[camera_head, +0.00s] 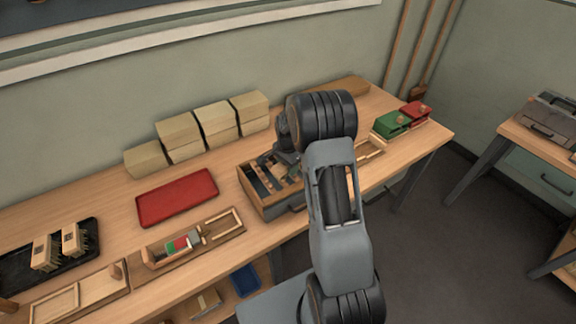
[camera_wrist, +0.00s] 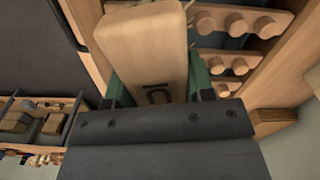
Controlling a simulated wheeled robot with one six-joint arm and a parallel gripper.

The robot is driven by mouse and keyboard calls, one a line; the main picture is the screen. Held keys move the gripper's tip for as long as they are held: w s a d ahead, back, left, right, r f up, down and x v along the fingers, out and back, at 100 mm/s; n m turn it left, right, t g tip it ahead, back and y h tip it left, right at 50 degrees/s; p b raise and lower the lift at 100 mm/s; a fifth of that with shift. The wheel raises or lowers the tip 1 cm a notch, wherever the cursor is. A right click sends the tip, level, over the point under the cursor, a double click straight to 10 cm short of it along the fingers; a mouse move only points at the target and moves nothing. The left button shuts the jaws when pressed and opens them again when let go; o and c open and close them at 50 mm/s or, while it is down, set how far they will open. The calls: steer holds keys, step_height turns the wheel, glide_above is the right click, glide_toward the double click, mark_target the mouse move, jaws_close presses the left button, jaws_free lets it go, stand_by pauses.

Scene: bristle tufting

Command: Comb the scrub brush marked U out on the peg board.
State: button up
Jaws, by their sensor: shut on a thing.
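My gripper (camera_wrist: 158,88) is shut on a pale wooden scrub brush (camera_wrist: 145,45) in the wrist view. The mark on its block reads as a U, seen upside down or partly cut by the gripper. Green fingers lie on both sides of the block. Its bristles are mostly hidden. Beside it on the right is the peg board (camera_wrist: 282,62), with rows of round wooden pegs; a few pale strands show between block and pegs. I cannot tell whether the bristles touch the pegs.
A red mat (camera_head: 178,197) lies left of the box. A long wooden tray (camera_head: 215,232) with coloured pieces is in front of it. Tan blocks (camera_head: 202,131) line the wall. Green (camera_head: 392,124) and red boxes (camera_head: 415,114) stand at right.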

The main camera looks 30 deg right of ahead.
steer(key=shift+f, duration=0.25)
steer(key=shift+w, duration=0.1)
steer(key=shift+w, duration=3.85)
steer(key=shift+s+f+b, duration=0.15)
steer(key=shift+s+b, duration=1)
steer(key=shift+s, duration=2.75)
steer(key=shift+w, duration=3.95)
steer(key=shift+s+b, duration=0.6)
steer(key=shift+s, duration=3.4)
steer(key=w+p, duration=0.1)
steer(key=w, duration=0.7)
steer(key=shift+a+r, duration=0.3)
steer(key=shift+a, duration=0.15)
